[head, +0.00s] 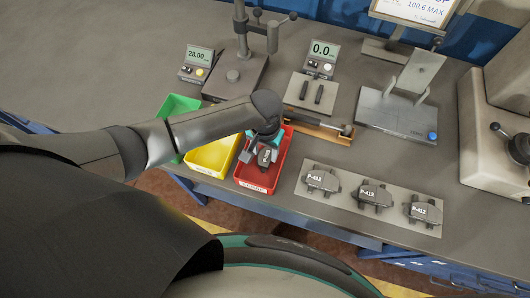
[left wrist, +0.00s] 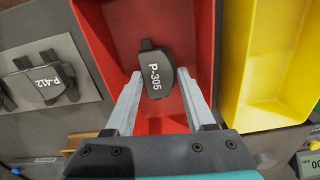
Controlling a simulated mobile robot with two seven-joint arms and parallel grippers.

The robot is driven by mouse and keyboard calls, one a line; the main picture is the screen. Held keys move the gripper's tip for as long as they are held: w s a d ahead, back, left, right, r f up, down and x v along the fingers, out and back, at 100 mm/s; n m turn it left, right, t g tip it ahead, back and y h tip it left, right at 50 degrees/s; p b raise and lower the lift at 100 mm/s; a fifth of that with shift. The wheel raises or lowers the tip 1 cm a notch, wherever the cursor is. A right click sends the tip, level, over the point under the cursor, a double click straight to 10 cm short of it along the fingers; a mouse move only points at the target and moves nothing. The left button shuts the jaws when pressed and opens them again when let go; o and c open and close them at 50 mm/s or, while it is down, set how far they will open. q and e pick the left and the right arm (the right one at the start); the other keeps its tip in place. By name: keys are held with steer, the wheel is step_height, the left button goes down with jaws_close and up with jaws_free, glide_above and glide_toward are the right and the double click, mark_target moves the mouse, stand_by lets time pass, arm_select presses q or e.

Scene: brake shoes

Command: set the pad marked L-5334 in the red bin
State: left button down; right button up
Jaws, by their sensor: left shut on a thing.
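My left gripper (head: 266,146) is over the red bin (head: 281,158), within its outline. In the left wrist view, its two fingers (left wrist: 158,85) are shut on a dark pad (left wrist: 154,70) marked P-305. This pad also shows in the head view (head: 266,157). The red bin (left wrist: 203,40) lies behind the pad; whether the pad touches its floor I cannot tell. No mark L-5334 can be read on any pad in view. My right gripper is not in view.
Gauges (head: 318,66) stand behind.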

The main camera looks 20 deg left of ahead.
mark_target(265, 155)
arm_select(q)
steer(key=shift+f, duration=0.45)
steer(key=shift+f, duration=0.1)
steer(key=c, duration=0.7)
jaws_free()
steer(key=o, duration=0.5)
steer(key=shift+c, duration=0.2)
step_height(265, 155, up, 12)
steer(key=p, duration=0.3)
